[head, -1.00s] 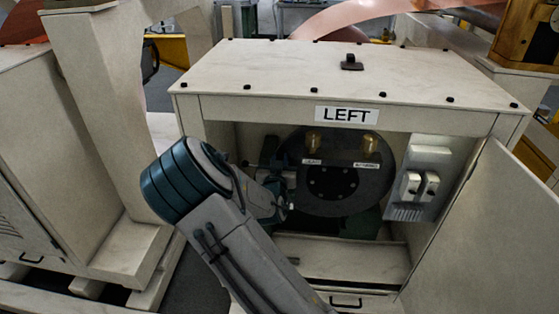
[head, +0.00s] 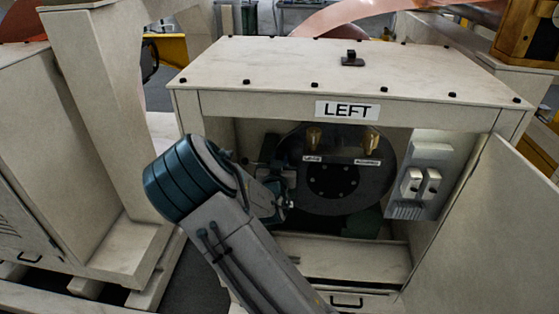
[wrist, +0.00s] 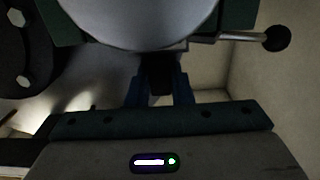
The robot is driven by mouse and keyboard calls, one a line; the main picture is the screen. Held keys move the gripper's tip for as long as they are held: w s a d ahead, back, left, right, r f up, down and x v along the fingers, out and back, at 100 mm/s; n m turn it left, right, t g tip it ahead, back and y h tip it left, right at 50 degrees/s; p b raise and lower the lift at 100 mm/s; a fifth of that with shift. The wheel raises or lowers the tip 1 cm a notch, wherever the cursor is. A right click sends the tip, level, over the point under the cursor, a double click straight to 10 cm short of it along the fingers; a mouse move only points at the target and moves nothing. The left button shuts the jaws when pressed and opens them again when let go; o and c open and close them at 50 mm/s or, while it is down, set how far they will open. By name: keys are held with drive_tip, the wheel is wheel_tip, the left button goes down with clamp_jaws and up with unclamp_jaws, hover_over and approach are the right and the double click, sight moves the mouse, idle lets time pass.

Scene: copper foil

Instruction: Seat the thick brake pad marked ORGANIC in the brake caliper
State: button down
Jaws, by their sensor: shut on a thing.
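My gripper (wrist: 161,92) is shut on a dark block, taken as the brake pad (wrist: 158,73), whose far end goes under a large silver round part. No marking on the pad can be read. The round part sits in a green body, which looks like the brake caliper (wrist: 238,14), with a lever ending in a black ball knob (wrist: 276,39). Whether the pad touches the caliper cannot be told. In the head view my gripper (head: 284,195) is inside the cabinet at the left of the dark brake disc (head: 350,202), and my wrist hides the pad and most of the caliper.
The cabinet (head: 230,105) labelled LEFT has an open door (head: 490,230) on the right. A grey switch box (head: 432,152) is on the right inner wall. Cabinet walls are close around my wrist.

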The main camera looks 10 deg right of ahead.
drive_tip(key=shift+f+b, duration=1.25)
drive_tip(key=shift+b, duration=0.1)
idle(0.4)
drive_tip(key=c, duration=1.2)
unclamp_jaws()
drive_tip(key=b+v, duration=0.2)
drive_tip(key=v, duration=1.2)
drive_tip(key=shift+w, duration=0.1)
